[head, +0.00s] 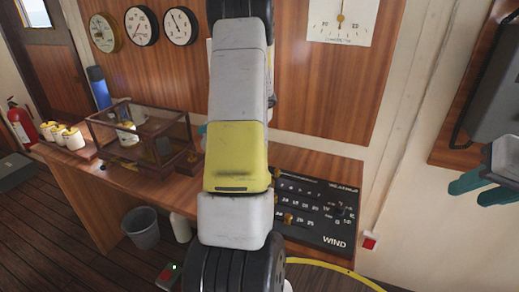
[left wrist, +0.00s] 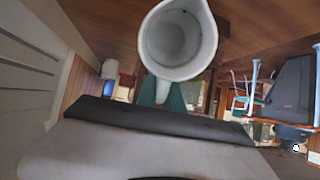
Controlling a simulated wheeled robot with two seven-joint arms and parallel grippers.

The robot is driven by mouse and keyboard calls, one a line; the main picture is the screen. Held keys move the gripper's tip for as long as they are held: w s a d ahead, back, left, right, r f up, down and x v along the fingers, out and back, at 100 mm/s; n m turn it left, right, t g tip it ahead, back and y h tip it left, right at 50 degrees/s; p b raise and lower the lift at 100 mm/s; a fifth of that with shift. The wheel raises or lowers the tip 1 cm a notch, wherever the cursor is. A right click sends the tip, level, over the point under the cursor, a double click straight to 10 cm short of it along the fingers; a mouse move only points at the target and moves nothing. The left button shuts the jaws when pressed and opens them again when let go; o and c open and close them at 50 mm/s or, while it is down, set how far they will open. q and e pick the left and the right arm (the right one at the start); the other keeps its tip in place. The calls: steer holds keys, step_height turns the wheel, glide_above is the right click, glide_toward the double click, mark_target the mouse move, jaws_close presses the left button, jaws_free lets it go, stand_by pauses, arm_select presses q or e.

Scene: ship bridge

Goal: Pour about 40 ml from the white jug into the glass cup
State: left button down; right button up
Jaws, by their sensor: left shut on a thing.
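The white jug (left wrist: 205,45) shows in the left wrist view, its round mouth facing the camera and its spout toward the top. Its inside looks pale grey; I cannot tell how much liquid it holds. My left gripper (left wrist: 161,88) is shut on the jug's handle (left wrist: 163,91), with a teal finger on each side. In the head view my own arm hides the jug and nearly all of the left gripper. I cannot make out the glass cup in either view. My right gripper (head: 484,181) is at the right edge of the head view, partly cut off; its opening is unclear.
A wooden counter (head: 85,180) runs along the wall. A grey bin (head: 141,229) stands on the floor.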

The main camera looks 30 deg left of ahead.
arm_select(q)
steer(key=shift+s+a+f+t+h, duration=0.15)
steer(key=shift+a+f+h, duration=0.1)
steer(key=shift+f+h, duration=0.35)
steer(key=shift+w+a+f+t+h, duration=0.15)
steer(key=shift+f+h, duration=0.25)
steer(key=shift+h, duration=0.4)
steer(key=shift+s, duration=0.1)
steer(key=shift+a, duration=0.15)
stand_by(0.8)
steer(key=shift+a+f+h, duration=0.1)
steer(key=shift+a+h, duration=0.05)
steer(key=shift+h, duration=0.15)
steer(key=a+h, duration=0.2)
steer(key=s+a+t+h+b, duration=0.1)
steer(key=a+h, duration=0.1)
steer(key=h, duration=0.1)
steer(key=shift+s+t, duration=0.15)
steer(key=shift+t, duration=0.15)
step_height(320, 180, up, 11)
steer(key=h+b, duration=0.1)
steer(key=h, duration=0.1)
steer(key=shift+a+f+t, duration=0.2)
steer(key=shift+t, duration=0.2)
